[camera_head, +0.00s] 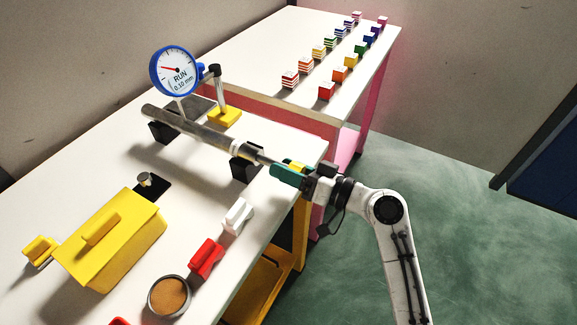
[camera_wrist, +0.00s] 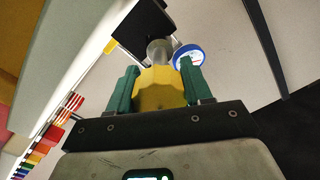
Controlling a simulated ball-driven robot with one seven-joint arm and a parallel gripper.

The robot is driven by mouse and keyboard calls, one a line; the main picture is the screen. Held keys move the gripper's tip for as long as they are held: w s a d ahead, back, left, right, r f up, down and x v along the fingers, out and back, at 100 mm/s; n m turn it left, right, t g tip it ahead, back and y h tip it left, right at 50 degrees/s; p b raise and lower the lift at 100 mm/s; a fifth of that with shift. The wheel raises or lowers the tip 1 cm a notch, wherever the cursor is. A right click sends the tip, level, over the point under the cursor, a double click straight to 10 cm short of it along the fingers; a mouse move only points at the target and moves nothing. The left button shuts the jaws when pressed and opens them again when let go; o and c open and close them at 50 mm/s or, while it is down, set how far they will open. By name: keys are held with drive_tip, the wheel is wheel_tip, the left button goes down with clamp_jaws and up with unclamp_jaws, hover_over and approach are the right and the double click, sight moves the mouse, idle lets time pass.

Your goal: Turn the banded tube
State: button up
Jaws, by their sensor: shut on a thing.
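The grey metal tube (camera_head: 200,130) lies level across two black supports, a far one (camera_head: 162,131) and a near one (camera_head: 246,162). A lighter band shows near its right end. A yellow knob (camera_wrist: 158,90) sits at the tube's near end. My gripper (camera_head: 290,174) has green fingers, shut on the knob from both sides; the knob's top just shows above them in the head view. In the wrist view my gripper (camera_wrist: 157,88) holds the knob with the tube end beyond it. A blue-rimmed dial gauge (camera_head: 174,70) reading "RUN 0.10 mm" stands over the tube on a yellow-based post.
A yellow lidded box (camera_head: 110,240), a red block (camera_head: 206,258), a white block (camera_head: 238,216) and a round brown-filled dish (camera_head: 169,296) stand on the near table. Several coloured cubes (camera_head: 326,91) line the far table. Green floor (camera_head: 440,190) is open at right.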

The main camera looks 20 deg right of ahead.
drive_tip(key=m+p, duration=0.2)
drive_tip(key=m, duration=0.2)
drive_tip(key=shift+r+m, duration=0.1)
drive_tip(key=shift+m, duration=0.2)
drive_tip(key=shift+m+p, duration=0.9)
drive_tip(key=shift+m, duration=0.8)
drive_tip(key=shift+d, duration=0.1)
drive_tip(key=o, duration=1)
drive_tip(key=shift+o, duration=0.2)
drive_tip(key=b+v, duration=0.2)
drive_tip(key=v, duration=0.8)
drive_tip(key=shift+s+d, duration=0.2)
drive_tip(key=shift+s, duration=0.1)
